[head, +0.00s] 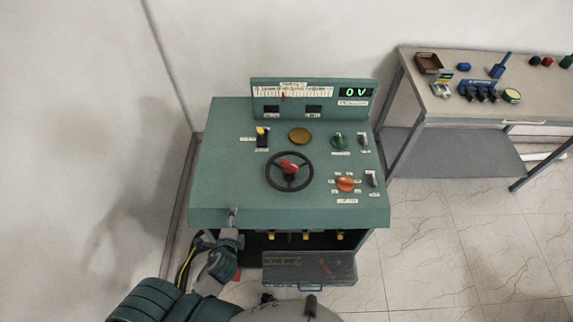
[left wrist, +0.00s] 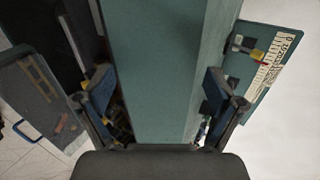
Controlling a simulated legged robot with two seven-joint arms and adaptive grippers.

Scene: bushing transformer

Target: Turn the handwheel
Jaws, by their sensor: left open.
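The handwheel (head: 289,176) is a black ring with a red centre piece on the sloped top of a green console (head: 220,150). In the head view my left gripper (head: 233,214) is at the console's front edge, below and left of the handwheel and apart from it. In the left wrist view my left gripper (left wrist: 158,100) is open, with one dark finger on each side of the console's green front edge (left wrist: 160,65). I cannot tell whether the fingers touch the edge. The handwheel is not seen in the left wrist view. My right gripper is not in view.
Around the handwheel are a yellow-tipped switch (head: 262,137), a green knob (head: 338,140) and an orange knob (head: 345,184). The display (head: 356,92) behind reads 0 V. An open panel (head: 310,268) hangs below the console front. A table (head: 440,135) stands to the right.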

